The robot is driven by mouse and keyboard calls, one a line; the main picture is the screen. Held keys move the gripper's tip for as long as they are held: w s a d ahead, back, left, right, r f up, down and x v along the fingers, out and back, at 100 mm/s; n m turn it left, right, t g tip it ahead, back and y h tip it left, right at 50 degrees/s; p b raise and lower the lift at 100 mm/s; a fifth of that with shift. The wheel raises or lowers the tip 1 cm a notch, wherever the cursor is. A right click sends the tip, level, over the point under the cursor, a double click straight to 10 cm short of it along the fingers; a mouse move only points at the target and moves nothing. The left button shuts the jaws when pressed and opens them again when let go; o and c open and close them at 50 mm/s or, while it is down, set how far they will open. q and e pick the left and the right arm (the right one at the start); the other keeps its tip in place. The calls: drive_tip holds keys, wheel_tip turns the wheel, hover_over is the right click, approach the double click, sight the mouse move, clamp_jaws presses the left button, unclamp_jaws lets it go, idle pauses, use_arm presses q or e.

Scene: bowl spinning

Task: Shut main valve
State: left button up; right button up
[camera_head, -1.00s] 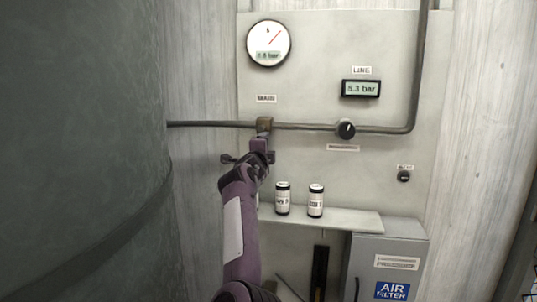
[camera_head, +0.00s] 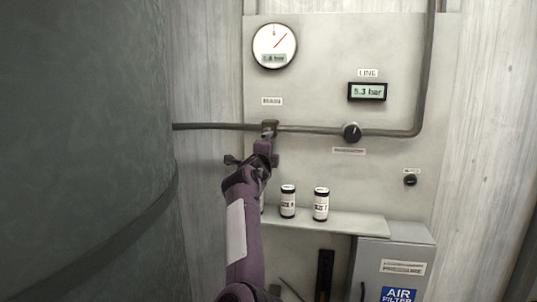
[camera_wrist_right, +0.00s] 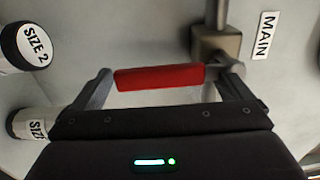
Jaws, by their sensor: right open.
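The main valve is a brass-brown block (camera_head: 269,128) on the pipe under the MAIN label (camera_head: 271,101). In the right wrist view the valve body (camera_wrist_right: 216,44) is at the top, with its red lever handle (camera_wrist_right: 160,77) lying across the picture. My right gripper (camera_head: 252,160) is just below the valve in the head view, where it hides the lever. In the right wrist view my right gripper (camera_wrist_right: 165,82) is open, one finger near each end of the red handle. I cannot tell whether the fingers touch it. My left gripper is not in view.
Two labelled canisters (camera_head: 288,202) (camera_head: 321,204) stand on a shelf (camera_head: 340,223) right of my arm. A black knob (camera_head: 352,132) sits on the pipe. A round gauge (camera_head: 274,46), LINE display (camera_head: 367,92), grey air filter cabinet (camera_head: 412,248) and large dark tank (camera_head: 80,140) surround the space.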

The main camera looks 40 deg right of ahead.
drive_tip(key=shift+s+a, duration=0.1)
drive_tip(key=b+v, duration=0.2)
drive_tip(key=v, duration=0.5)
drive_tip(key=shift+s+a, duration=0.15)
drive_tip(key=shift+a, duration=0.1)
drive_tip(key=shift+f, duration=0.1)
